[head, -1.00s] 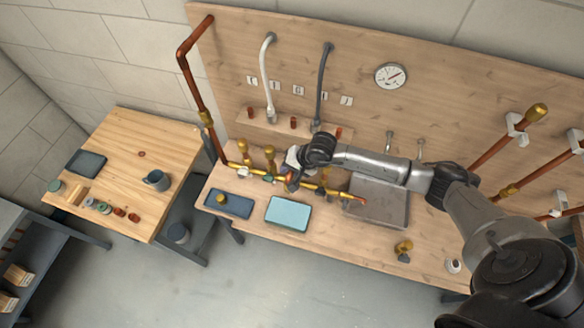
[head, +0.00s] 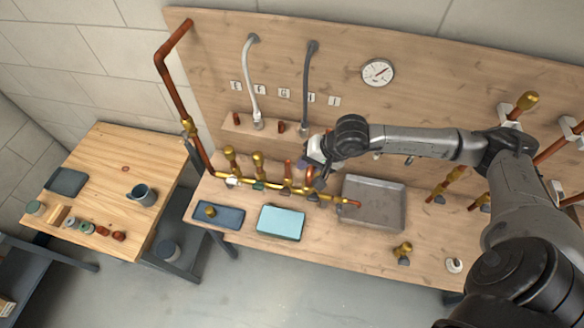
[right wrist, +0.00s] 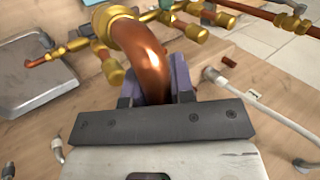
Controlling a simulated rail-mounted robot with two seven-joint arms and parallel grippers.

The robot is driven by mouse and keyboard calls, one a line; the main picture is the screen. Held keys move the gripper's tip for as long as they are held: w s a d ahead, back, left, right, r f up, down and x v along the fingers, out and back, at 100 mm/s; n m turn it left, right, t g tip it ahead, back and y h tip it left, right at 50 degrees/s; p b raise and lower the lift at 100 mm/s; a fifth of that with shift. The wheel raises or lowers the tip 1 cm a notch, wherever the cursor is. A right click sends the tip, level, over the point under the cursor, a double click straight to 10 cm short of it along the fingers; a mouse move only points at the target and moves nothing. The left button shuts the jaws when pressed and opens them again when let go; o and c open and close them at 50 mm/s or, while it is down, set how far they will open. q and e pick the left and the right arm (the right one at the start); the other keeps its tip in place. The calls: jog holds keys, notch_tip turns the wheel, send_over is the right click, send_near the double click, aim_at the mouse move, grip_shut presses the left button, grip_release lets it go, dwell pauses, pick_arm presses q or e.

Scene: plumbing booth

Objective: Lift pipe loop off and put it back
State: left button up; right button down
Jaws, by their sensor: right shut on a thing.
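The pipe loop is a bent copper pipe with brass end fittings; it fills the middle of the right wrist view (right wrist: 143,52). My right gripper (right wrist: 158,88) is shut on its bend, between purple-padded fingers. In the head view the right gripper (head: 318,158) is at the right part of the brass manifold (head: 270,186), which runs along the back of the bench. The gripper hides most of the loop there. I cannot tell whether the loop's ends touch the manifold. My left gripper is not in view.
Upright brass fittings (head: 258,162) stand on the manifold. A grey metal tray (head: 374,222) lies to its right, a teal tray (head: 280,222) and a dark blue tray (head: 230,218) in front. Hoses (head: 307,85) hang from the back board. The bench front is partly clear.

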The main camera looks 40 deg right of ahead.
pick_arm(q)
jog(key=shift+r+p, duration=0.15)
jog(key=shift+p, duration=0.15)
pick_arm(e)
jog(key=a+v, duration=0.1)
jog(key=v, duration=0.6)
jog(key=shift+r, duration=0.3)
jog(key=shift+w+f, duration=0.1)
